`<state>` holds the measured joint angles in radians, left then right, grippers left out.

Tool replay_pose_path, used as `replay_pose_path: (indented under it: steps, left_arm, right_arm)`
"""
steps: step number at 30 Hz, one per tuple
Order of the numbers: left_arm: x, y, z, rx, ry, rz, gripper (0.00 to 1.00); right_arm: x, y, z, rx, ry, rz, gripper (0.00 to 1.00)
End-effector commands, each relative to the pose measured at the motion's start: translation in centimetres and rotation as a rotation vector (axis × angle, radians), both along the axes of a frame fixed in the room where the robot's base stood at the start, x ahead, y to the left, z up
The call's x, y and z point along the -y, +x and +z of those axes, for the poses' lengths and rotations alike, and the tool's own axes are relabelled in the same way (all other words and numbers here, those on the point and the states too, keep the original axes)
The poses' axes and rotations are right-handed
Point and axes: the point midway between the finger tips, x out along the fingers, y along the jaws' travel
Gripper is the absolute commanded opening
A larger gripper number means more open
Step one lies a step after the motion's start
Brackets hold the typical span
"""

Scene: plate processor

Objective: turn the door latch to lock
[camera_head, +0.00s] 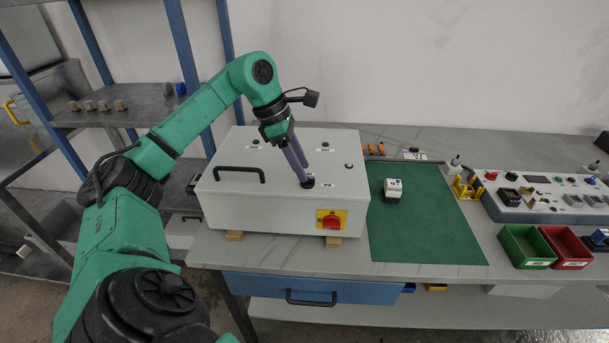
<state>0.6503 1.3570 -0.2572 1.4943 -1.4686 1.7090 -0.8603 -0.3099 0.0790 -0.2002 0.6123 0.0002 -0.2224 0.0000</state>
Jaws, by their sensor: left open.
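A light grey box (226,208) stands on the workbench, with its door as the top face. The door latch (308,182) is a small black knob near the door's front right corner. My left gripper (304,173) reaches down to it from above with two purple fingers, open. The fingertips are at the latch; I cannot tell whether they touch it. The fingers partly cover the latch, so its turn angle is unclear. My right gripper is out of view.
The door has a black handle (240,174) at left. A red switch on a yellow plate (331,220) is on the box front. Green (526,246) and red (566,247) bins stand farther right.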

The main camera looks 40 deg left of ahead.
Motion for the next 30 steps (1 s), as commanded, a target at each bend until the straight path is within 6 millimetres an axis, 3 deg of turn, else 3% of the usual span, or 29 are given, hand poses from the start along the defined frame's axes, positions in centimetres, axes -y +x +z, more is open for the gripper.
replay_pose_path:
  steps: [4,12,15,16,30]
  left_arm:
    - [0.6,0.4,-1.6,0.0,0.0,0.0,0.46]
    - [0.7,0.5,-1.8,0.001,0.0,0.0,0.46]
    - [0.7,0.5,-1.8,0.001,0.0,0.0,0.08]
    - [0.7,0.5,-1.8,0.001,0.0,0.0,0.0]
    - [0.7,0.4,-1.9,0.002,0.001,0.052,0.0]
  right_arm:
    - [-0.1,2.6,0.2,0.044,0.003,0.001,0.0]
    - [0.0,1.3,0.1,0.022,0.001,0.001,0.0]
    - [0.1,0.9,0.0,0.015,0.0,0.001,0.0]
    - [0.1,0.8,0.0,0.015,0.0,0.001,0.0]
    - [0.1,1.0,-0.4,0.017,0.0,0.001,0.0]
